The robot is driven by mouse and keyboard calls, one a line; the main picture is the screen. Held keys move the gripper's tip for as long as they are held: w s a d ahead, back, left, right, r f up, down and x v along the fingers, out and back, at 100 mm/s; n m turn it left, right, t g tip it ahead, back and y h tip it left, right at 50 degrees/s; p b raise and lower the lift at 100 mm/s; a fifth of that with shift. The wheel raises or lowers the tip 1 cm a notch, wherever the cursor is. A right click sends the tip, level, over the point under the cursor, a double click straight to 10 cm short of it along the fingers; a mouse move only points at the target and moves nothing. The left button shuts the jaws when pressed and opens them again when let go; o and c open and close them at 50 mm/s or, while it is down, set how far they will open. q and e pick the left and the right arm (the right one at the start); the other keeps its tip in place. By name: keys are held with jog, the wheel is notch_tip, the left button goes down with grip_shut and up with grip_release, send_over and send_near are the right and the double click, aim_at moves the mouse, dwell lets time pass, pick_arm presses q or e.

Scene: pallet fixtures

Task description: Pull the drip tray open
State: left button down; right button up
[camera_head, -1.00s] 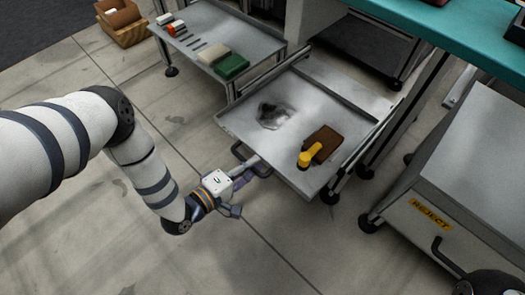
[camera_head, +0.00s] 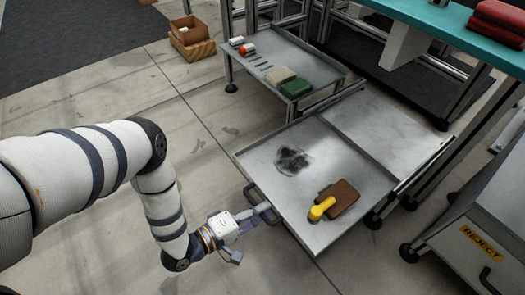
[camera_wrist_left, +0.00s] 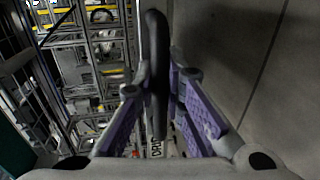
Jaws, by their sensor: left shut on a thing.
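The grey metal drip tray (camera_head: 345,155) stands out from its frame at the middle right of the head view. It has a dark stain (camera_head: 292,160) on its floor. A brown block (camera_head: 343,196) and a yellow piece (camera_head: 320,208) lie in it near the front corner. A dark bar handle (camera_head: 251,194) is on its front face. My left gripper (camera_head: 260,215) is shut on this handle. In the left wrist view the dark handle (camera_wrist_left: 157,75) stands between the purple-padded fingers. My right gripper is not in view.
A low side table (camera_head: 315,65) with small parts and a green box (camera_head: 296,88) stands behind the tray. A grey cabinet marked REJECT (camera_head: 490,210) stands at the right. A teal bench (camera_head: 440,20) is above at the back. The floor in front of the tray is clear.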

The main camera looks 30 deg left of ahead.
pick_arm(q)
jog(key=c, duration=1.7)
grip_release()
jog(key=shift+o, duration=0.2)
jog(key=v, duration=1.2)
